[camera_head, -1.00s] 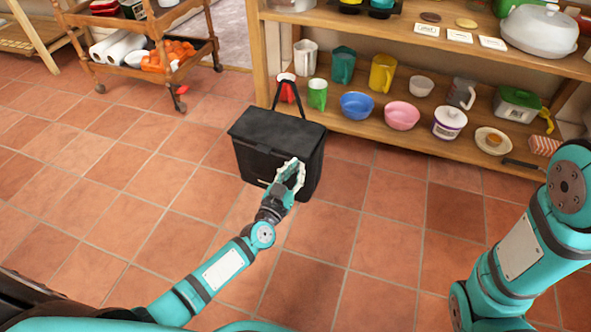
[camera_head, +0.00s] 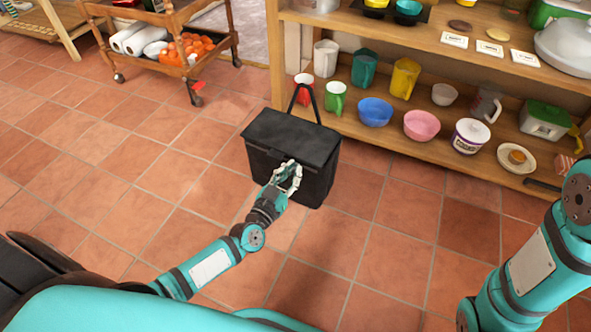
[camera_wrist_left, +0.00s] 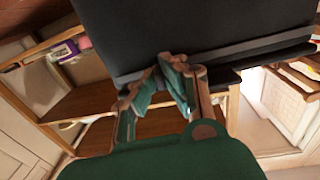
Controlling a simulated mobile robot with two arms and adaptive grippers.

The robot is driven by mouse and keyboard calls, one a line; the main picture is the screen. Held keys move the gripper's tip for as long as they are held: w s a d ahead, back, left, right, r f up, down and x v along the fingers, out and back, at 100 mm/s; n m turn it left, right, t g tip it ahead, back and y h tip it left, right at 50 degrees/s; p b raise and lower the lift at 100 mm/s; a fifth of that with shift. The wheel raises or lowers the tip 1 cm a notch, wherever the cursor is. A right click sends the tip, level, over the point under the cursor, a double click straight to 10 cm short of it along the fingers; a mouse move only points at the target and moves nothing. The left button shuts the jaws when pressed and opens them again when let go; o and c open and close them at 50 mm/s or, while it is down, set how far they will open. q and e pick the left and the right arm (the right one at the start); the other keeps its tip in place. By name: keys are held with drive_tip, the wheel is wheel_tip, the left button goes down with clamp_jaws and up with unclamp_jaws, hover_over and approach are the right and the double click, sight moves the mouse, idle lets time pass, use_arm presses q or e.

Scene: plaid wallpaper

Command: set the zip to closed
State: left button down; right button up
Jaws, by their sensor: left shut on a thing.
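A black box-shaped bag (camera_head: 292,140) with an upright loop handle (camera_head: 308,95) stands on the tiled floor in front of the shelf. My left gripper (camera_head: 292,172) is at the upper front of the bag, near its middle. In the left wrist view the left fingertips (camera_wrist_left: 172,66) meet at the edge of the bag's dark panel (camera_wrist_left: 190,25), shut on what I take to be the zip. The pull itself is hidden between the fingers. The lid looks down on the bag. My right arm shows at the right edge, its gripper out of the picture.
A wooden shelf (camera_head: 400,145) with cups, bowls and tubs stands right behind the bag. A wooden trolley (camera_head: 185,70) with paper rolls and orange items is at the back left. The floor (camera_head: 110,170) left of the bag is clear.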

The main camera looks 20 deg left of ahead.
use_arm(q)
drive_tip(key=c, duration=1.5)
unclamp_jaws()
drive_tip(key=shift+o, duration=0.2)
drive_tip(key=shift+s, duration=0.2)
drive_tip(key=s+a, duration=0.1)
drive_tip(key=s, duration=1)
drive_tip(key=shift+s+a, duration=0.2)
drive_tip(key=shift+s, duration=0.1)
